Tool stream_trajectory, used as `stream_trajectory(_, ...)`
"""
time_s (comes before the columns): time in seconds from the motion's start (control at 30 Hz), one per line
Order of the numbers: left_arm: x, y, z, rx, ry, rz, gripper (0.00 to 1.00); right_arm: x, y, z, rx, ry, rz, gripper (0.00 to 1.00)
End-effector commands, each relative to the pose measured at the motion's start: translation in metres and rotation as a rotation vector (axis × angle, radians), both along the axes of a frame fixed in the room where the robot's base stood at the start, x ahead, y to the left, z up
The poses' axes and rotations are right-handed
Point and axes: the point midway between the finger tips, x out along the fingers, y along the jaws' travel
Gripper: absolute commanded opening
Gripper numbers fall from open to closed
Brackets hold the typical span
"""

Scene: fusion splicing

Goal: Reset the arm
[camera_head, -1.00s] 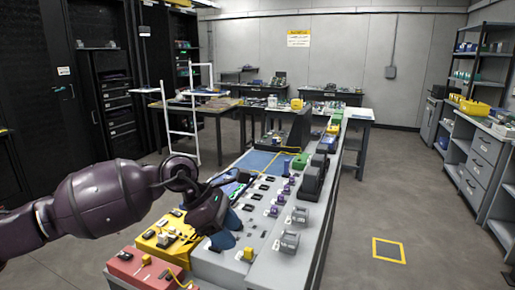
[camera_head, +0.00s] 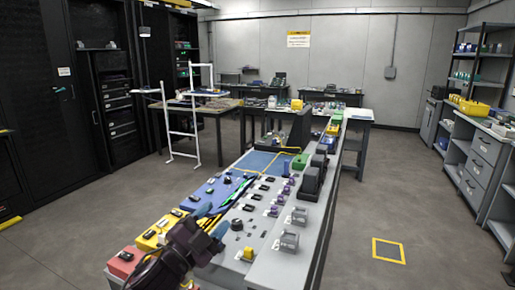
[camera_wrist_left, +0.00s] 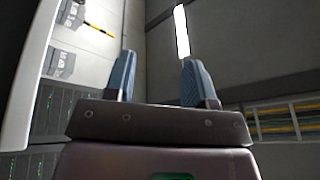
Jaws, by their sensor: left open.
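My left gripper (camera_head: 213,226) shows at the bottom of the head view, over the near end of the long workbench and close to its yellow section. Its two blue fingers (camera_wrist_left: 160,82) stand apart in the left wrist view with nothing between them. Behind the fingers, the left wrist view shows only room wall, a bright strip light and racks. My right gripper is not in view.
The grey workbench (camera_head: 262,262) carries red, yellow and blue blocks, switches and connectors. A blue mat (camera_head: 262,163) lies farther along it. A white ladder-like frame (camera_head: 183,133) stands left. A yellow floor square (camera_head: 388,250) marks clear floor at right.

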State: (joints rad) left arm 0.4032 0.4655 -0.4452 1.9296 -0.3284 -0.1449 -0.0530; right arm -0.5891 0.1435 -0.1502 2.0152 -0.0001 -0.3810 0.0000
Motion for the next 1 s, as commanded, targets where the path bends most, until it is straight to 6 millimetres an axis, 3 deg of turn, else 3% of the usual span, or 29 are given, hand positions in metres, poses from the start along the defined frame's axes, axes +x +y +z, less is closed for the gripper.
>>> stream_trajectory(0.03,-0.005,0.013,-0.022,-0.059,0.091,0.035,0.50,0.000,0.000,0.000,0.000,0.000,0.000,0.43)
stream_trajectory(0.27,-0.038,0.066,-0.117,-0.289,0.450,0.186,0.50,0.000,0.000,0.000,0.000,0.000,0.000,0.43)
stream_trajectory(0.5,-0.103,0.114,-0.206,-0.463,0.718,0.339,0.50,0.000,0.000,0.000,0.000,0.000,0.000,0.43)
stream_trajectory(0.8,-0.214,0.163,-0.296,-0.580,0.931,0.547,0.50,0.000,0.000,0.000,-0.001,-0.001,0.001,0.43)
stream_trajectory(1.0,-0.276,0.174,-0.332,-0.598,1.036,0.638,0.50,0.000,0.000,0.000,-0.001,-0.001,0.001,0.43)
